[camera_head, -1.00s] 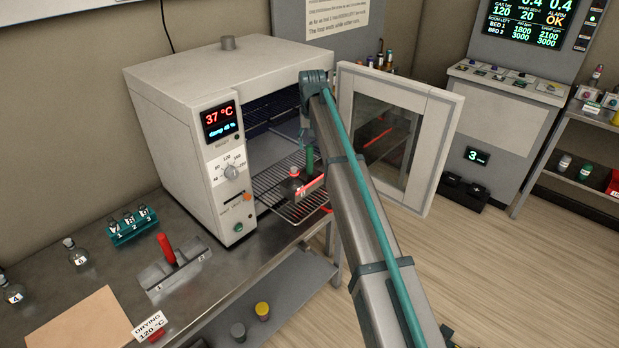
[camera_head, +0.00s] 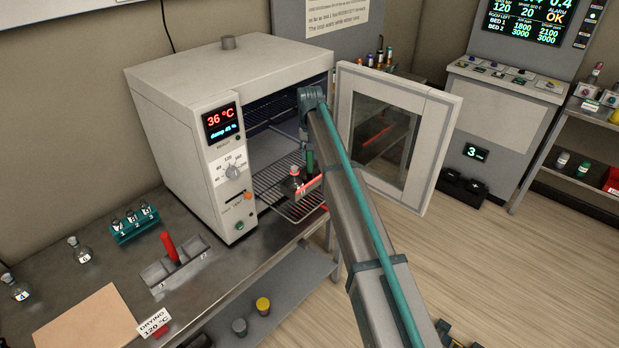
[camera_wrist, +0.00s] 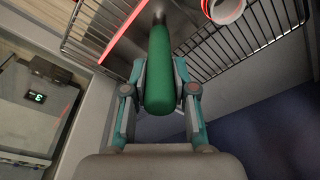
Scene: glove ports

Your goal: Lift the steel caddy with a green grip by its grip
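The steel caddy (camera_wrist: 125,48) is in the open oven, at or just above the wire shelf (camera_head: 272,178). I cannot tell whether it touches the shelf. Its upright green grip (camera_wrist: 160,75) fills the middle of the wrist view and shows as a small green post in the head view (camera_head: 310,160). My gripper (camera_wrist: 160,72) has a finger against each side of the grip and looks shut on it. In the head view my arm hides my fingers and part of the caddy. A small flask (camera_head: 292,184) is at the caddy's left side.
The oven door (camera_head: 392,130) stands open to the right of my arm. The oven's side wall and control panel (camera_head: 228,160) are close on the left. Another steel caddy with a red grip (camera_head: 169,246) stands on the bench, near a teal rack (camera_head: 133,226) and flasks.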

